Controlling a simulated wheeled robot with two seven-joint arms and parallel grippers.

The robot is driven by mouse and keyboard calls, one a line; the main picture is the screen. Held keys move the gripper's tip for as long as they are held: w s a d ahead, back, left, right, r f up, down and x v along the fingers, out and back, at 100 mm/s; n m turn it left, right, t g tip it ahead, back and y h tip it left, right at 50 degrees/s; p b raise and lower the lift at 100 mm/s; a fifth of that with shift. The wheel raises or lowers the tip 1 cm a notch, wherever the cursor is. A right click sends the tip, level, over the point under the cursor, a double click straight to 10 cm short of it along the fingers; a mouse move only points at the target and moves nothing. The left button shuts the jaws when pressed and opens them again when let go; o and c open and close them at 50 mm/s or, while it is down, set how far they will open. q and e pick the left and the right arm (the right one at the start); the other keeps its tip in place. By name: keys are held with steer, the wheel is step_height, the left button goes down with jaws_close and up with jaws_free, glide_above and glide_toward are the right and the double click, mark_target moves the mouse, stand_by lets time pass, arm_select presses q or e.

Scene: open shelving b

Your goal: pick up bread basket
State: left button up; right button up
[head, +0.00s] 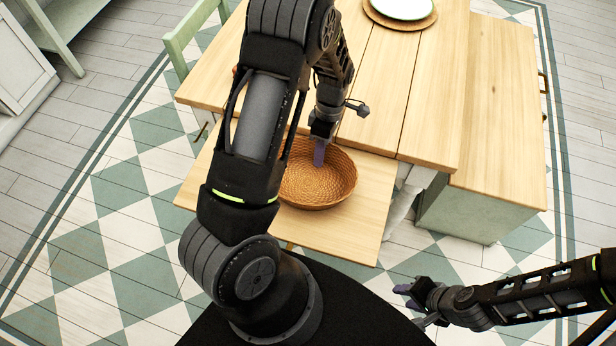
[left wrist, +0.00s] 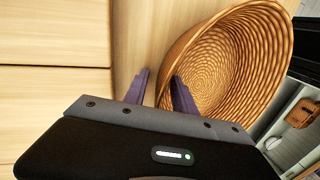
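The bread basket (head: 322,186) is a round, woven brown bowl. In the head view it sits on a light wooden leaf (head: 365,205) at the near side of the table, its left part hidden by my left arm. My left gripper (head: 319,153) points down at its far rim. In the left wrist view the purple fingers (left wrist: 160,92) are apart, one outside the basket (left wrist: 235,60) and one over its inside, with the rim between them. I see no firm grip. My right gripper (head: 408,296) is low at the right, away from the basket, its fingertips apart and empty.
The wooden table (head: 420,90) stands behind the leaf, with a plate on a round board (head: 402,8) at its far edge. A green chair (head: 190,35) is at the left. A bench-like wooden top (head: 503,110) is at the right. The tiled floor at left is clear.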

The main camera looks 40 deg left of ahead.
arm_select(q)
steer(key=shift+c, duration=0.2)
jaws_close()
stand_by(1.1)
